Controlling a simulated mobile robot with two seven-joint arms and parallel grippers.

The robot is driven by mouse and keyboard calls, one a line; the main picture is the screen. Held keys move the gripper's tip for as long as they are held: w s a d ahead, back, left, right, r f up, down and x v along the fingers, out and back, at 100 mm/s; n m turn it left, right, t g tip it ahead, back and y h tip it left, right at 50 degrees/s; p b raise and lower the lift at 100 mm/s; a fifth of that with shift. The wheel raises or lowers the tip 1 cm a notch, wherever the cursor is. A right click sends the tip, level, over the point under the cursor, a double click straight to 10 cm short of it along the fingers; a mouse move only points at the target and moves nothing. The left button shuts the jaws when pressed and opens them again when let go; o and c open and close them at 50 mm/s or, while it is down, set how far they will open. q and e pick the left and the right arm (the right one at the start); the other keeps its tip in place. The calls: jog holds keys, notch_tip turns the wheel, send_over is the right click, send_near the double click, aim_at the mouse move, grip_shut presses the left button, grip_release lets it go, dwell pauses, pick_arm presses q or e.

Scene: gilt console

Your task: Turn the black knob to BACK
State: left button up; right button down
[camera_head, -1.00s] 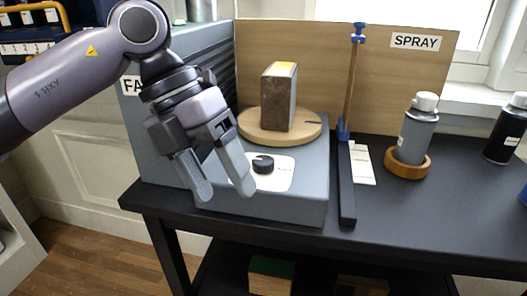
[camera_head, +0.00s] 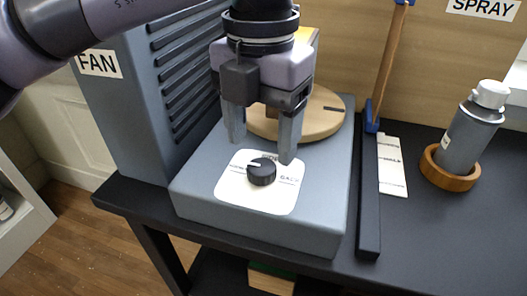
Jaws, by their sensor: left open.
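The black knob (camera_head: 262,172) sits on a white label plate (camera_head: 228,190) on top of the grey machine base. A pale pointer mark on the knob points left, toward blurred lettering. Lettering that seems to read BACK is on the plate to the knob's right. My left gripper (camera_head: 262,150) hangs fingers down just behind and above the knob. Its fingers are open and empty, spread to either side of the knob in the picture. I cannot tell how high the fingertips are above the plate. My right gripper is out of view.
A round wooden turntable (camera_head: 318,118) stands behind the gripper, with a block on it mostly hidden. The grey FAN housing (camera_head: 130,110) rises at left. A black bar (camera_head: 369,200), a paper card (camera_head: 391,165) and a spray can (camera_head: 470,130) in a wooden ring (camera_head: 447,176) are at right.

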aim_at(261, 166)
pick_arm(q)
notch_tip(261, 166, down, 4)
jog(key=shift+f, duration=0.1)
jog(key=c, duration=1.1)
jog(key=shift+o, duration=0.2)
